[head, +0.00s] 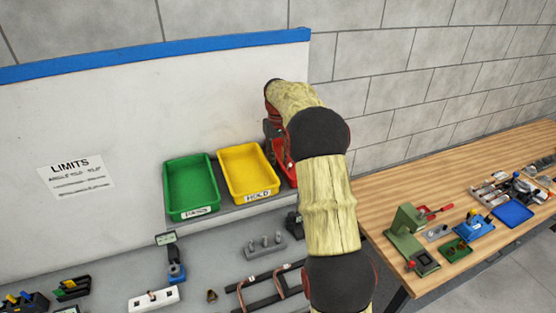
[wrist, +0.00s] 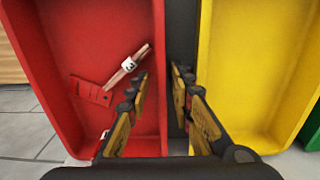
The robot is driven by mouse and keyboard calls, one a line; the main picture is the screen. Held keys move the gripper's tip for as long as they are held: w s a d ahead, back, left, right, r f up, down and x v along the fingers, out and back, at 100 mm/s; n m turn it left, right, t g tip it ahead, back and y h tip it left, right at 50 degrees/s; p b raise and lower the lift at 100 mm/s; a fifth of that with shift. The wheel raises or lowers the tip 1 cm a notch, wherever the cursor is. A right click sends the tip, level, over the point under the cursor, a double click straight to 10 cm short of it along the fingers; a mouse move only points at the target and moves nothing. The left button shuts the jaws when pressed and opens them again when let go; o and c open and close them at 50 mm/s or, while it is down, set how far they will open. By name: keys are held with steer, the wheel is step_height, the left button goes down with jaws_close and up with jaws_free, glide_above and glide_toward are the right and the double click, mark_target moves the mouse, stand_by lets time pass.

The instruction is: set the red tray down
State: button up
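The red tray (wrist: 95,30) fills the left of the wrist view. In the head view a strip of the red tray (head: 280,152) shows right of the yellow tray, mostly hidden by my arm. A copper tube piece (wrist: 120,76) with a white "3" label and a red tag (wrist: 91,91) lie inside it. My gripper (wrist: 158,76) has its fingers apart, one on each side of the red tray's right wall. I see gaps between the fingertips and the wall. In the head view my gripper is largely hidden behind my arm.
The yellow HOLD tray (head: 248,172) stands close beside the red one, with the green PASS tray (head: 191,187) further left. Tube stock (head: 264,290) and small fixtures lie on the grey bench. A wooden bench (head: 400,180) with tools stands at right. The white board (head: 130,120) rises behind the trays.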

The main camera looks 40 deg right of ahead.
step_height(320, 180, up, 12)
steer(key=s+a+r+n+t, duration=0.1)
steer(key=s+a+r, duration=0.25)
steer(key=a, duration=0.25)
steer(key=s+a+r, duration=0.3)
steer(key=a+r, duration=0.1)
steer(key=a, duration=0.2)
steer(key=s+a+r+t, duration=0.2)
steer(key=s+a, duration=0.8)
steer(key=s, duration=0.1)
steer(key=s+a+f+n+t, duration=0.1)
steer(key=s+a+f, duration=0.4)
steer(key=s, duration=0.5)
steer(key=s+a+f+n+t, duration=0.1)
steer(key=s+a+f, duration=0.4)
steer(key=s, duration=0.4)
steer(key=shift+s+f+t+b, duration=0.3)
steer(key=shift+s+f+b, duration=0.05)
steer(key=shift+f+b, duration=0.05)
steer(key=shift+a+f, duration=0.1)
step_height(320, 180, down, 24)
steer(key=b, duration=2.4)
